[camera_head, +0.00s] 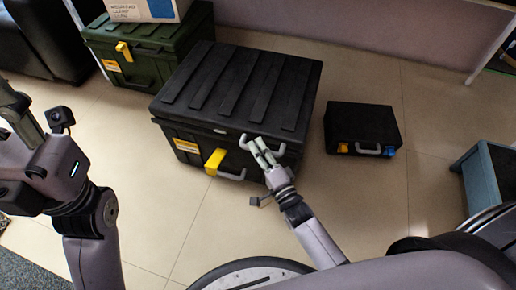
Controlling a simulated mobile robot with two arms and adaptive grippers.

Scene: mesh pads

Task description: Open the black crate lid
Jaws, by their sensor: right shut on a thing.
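The large black crate (195,136) stands on the tiled floor in the middle of the head view. Its ribbed black lid (236,88) lies flat on top and looks closed. A yellow latch (214,161) and a grey handle sit on its front. My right gripper (259,148) is at the crate's front, near the right end, shut on a grey handle at the lid's front edge; its fingers partly hide that handle. My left gripper (20,120) is at the left edge, away from the crate, partly cut off, and its fingers are not clear.
A green crate (145,48) with a white and blue box (145,9) on top stands behind left. A small black case (362,124) lies to the right. A blue-grey stool (480,180) is at the right edge. Floor in front is clear.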

